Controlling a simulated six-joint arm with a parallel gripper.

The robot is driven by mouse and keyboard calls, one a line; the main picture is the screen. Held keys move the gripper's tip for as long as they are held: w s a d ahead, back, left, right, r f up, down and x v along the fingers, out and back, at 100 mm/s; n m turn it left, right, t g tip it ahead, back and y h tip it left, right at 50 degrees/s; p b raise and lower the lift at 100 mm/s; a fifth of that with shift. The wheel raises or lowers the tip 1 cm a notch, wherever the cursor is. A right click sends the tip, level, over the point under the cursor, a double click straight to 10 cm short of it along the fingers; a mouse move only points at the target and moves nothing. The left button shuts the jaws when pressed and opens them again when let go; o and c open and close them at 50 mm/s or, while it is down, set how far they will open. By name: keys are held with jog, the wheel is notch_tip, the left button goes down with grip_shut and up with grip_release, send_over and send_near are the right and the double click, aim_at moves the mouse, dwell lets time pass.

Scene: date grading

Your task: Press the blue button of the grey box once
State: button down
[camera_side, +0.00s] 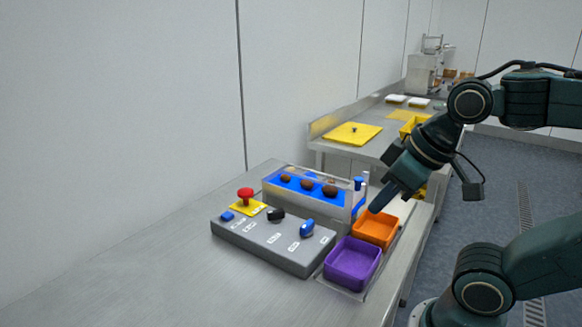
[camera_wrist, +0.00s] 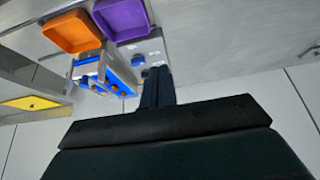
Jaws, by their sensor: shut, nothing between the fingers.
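The grey box (camera_side: 262,243) sits on the steel table, with its sloped top facing the side camera. A red mushroom button (camera_side: 245,196) on a yellow plate, a black knob (camera_side: 276,215) and a blue knob (camera_side: 307,228) share the top. My gripper (camera_side: 376,208) is shut and empty, above the orange tray and well to the right of the blue button. In the wrist view, my gripper's fingers (camera_wrist: 157,72) hide part of the grey box (camera_wrist: 127,49); I cannot make out the blue button there.
An orange tray (camera_side: 393,241) and a purple tray (camera_side: 345,283) stand right of the box. A blue-belted conveyor (camera_side: 270,192) with several dates is behind it. A yellow board (camera_side: 338,139) lies on the far table. The front left of the table (camera_side: 130,285) is clear.

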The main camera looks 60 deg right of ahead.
jog(key=shift+w, duration=0.1)
jog(key=m+t+y, duration=0.1)
jog(key=m+t, duration=0.2)
jog(key=m, duration=0.5)
send_over(231, 216)
notch_tip(231, 216, down, 7)
jog(key=shift+w+f+t, duration=0.15)
jog(key=shift+t, duration=0.15)
jog(key=shift+f, duration=0.15)
jog(key=shift+f, duration=4.3)
